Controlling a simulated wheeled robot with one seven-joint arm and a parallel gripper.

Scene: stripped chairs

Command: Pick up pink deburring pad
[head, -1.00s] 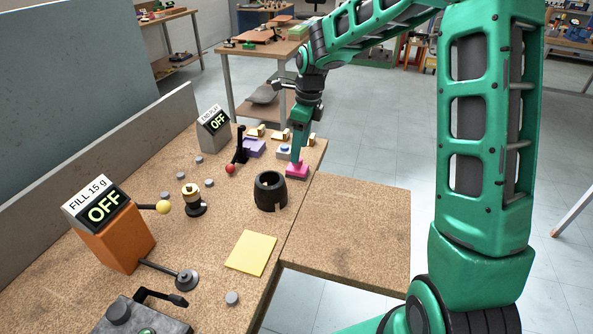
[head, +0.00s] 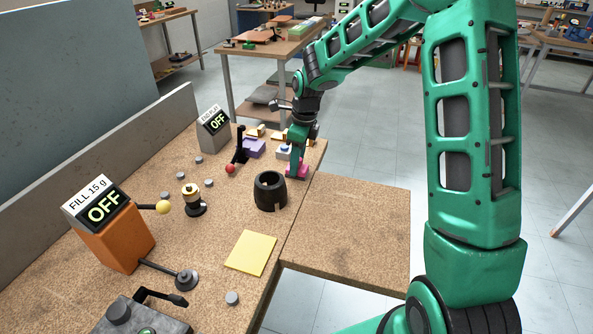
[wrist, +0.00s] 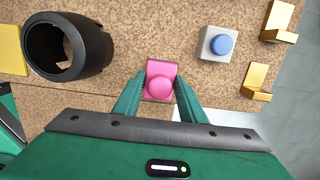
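The pink deburring pad (wrist: 160,82), a flat pink block with a round knob, lies on the cork-coloured bench near its right edge. In the head view the pad (head: 303,171) is partly hidden by my gripper (head: 296,172). In the wrist view my gripper (wrist: 160,112) has its two green fingers apart, one on each side of the pad's near part. I cannot tell whether either finger touches the pad.
A black ring-shaped cup (head: 270,192) stands left of the pad. A white block with a blue button (wrist: 217,44) and brass brackets (wrist: 257,84) are to the right in the wrist view. A yellow sheet (head: 250,253) lies nearer. The side board (head: 350,225) is bare.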

